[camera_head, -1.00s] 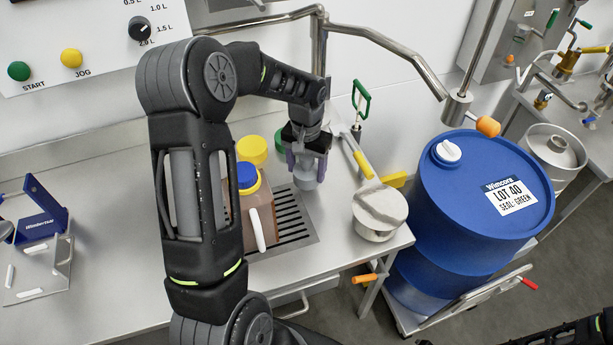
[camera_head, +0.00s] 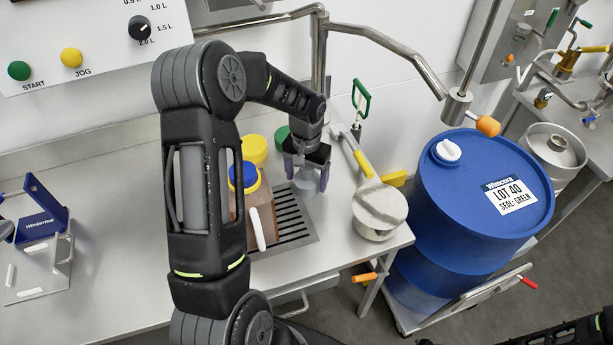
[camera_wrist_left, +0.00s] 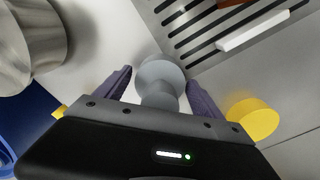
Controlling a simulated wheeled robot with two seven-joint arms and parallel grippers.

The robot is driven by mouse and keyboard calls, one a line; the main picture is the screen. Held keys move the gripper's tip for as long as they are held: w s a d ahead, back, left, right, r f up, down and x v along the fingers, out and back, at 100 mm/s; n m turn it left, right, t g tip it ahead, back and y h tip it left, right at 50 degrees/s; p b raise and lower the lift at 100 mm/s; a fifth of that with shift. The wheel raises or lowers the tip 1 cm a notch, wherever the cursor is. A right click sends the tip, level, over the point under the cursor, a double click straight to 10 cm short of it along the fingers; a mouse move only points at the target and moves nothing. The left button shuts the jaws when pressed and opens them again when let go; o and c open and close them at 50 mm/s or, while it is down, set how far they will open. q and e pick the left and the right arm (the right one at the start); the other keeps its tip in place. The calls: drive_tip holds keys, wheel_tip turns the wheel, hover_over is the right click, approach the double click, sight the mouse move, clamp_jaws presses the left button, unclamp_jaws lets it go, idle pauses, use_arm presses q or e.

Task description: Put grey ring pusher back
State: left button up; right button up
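The grey ring pusher (camera_head: 308,186) stands upright on the steel table, right beside the slotted drain grate. It also shows in the left wrist view (camera_wrist_left: 160,77) as a round grey piece with a narrower near part. My left gripper (camera_head: 307,170) is above and around it, pointing down, with one purple finger on each side. In the left wrist view the left gripper (camera_wrist_left: 160,84) is open, with small gaps between the fingers and the pusher. My right gripper is out of the head view; only dark arm parts show at bottom right.
A brown container (camera_head: 263,222) with a blue-and-yellow cap stands left of the gripper, by the grate (camera_head: 295,225). Yellow (camera_head: 255,147) and green lids lie behind. A steel pan (camera_head: 380,212) is at the right edge, beside the blue drum (camera_head: 480,225).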

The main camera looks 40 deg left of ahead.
use_arm(q)
drive_tip(key=shift+o, duration=0.8)
drive_tip(key=shift+r, duration=0.45)
wheel_tip(320, 180, up, 11)
drive_tip(key=shift+r, duration=0.2)
drive_tip(key=shift+r, duration=0.1)
